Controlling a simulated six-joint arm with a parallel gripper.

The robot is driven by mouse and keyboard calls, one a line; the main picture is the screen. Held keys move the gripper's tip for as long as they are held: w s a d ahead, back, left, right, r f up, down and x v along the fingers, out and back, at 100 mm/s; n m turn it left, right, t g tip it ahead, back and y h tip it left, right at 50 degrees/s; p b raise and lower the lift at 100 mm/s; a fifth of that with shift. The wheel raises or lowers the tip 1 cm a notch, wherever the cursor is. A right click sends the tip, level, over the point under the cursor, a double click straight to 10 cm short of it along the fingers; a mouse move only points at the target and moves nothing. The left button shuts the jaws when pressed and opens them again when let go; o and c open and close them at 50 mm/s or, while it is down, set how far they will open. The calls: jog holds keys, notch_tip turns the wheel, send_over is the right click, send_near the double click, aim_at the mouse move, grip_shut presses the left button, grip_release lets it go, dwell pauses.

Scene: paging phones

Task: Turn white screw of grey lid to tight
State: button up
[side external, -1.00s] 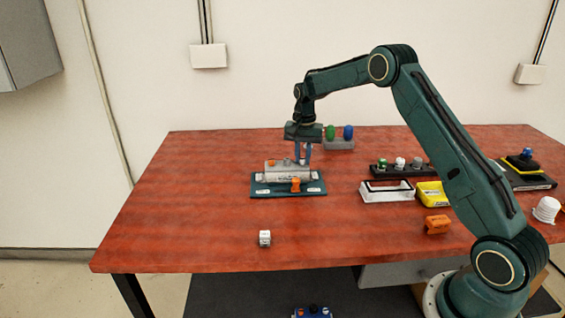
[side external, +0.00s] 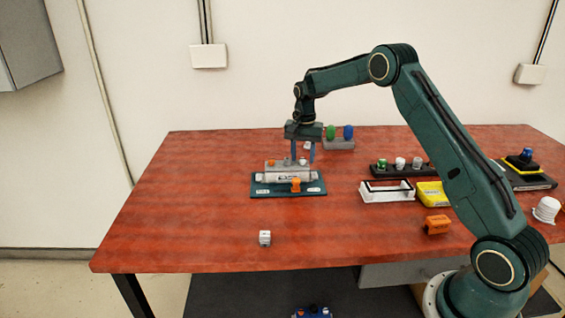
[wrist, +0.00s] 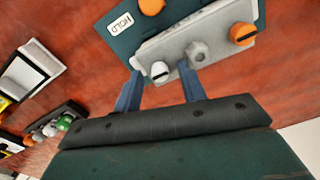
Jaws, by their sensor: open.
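The grey lid (side external: 283,164) lies on a dark teal board (side external: 315,189) at the left-middle of the table. In the wrist view the lid (wrist: 222,48) carries a row of three screws: white (wrist: 160,69), grey (wrist: 197,50) and orange (wrist: 242,33). The white screw has a dark slot across its top. My gripper (wrist: 160,66) is open, pointing down over the lid, with one fingertip on each side of the white screw. In the side view my gripper (side external: 303,158) stands above the lid's right end. Contact with the screw cannot be told.
An orange knob (side external: 296,184) sits on the board's near side. Behind stands a grey block (side external: 340,144) with green and blue pieces. To the right are a dark rack (side external: 378,168), a white frame (side external: 387,193) and a yellow box (side external: 433,194).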

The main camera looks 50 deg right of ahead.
aim_at(303, 158)
notch_tip(303, 158, up, 14)
jog(key=shift+f, duration=0.2)
dwell(0.4)
jog(key=s+a+r+n+t, duration=0.1)
jog(key=s+a+r+n, duration=0.2)
jog(key=s+a+r, duration=0.4)
jog(key=s+a+r+n+t, duration=0.25)
jog(key=s+a+r, duration=0.3)
jog(key=s, duration=0.35)
jog(key=s+a+f+n, duration=0.2)
jog(key=s, duration=0.5)
jog(key=s+a+f+n+t, duration=0.1)
jog(key=s+a+f+n, duration=0.1)
jog(key=s, duration=0.5)
jog(key=s+a+f+n+t, duration=0.1)
jog(key=s+a+f+n, duration=0.1)
jog(key=s, duration=0.5)
jog(key=shift+a+f+n, duration=0.25)
jog(key=shift+a+n, duration=0.2)
jog(key=shift+a, duration=0.05)
jog(key=shift+o, duration=0.5)
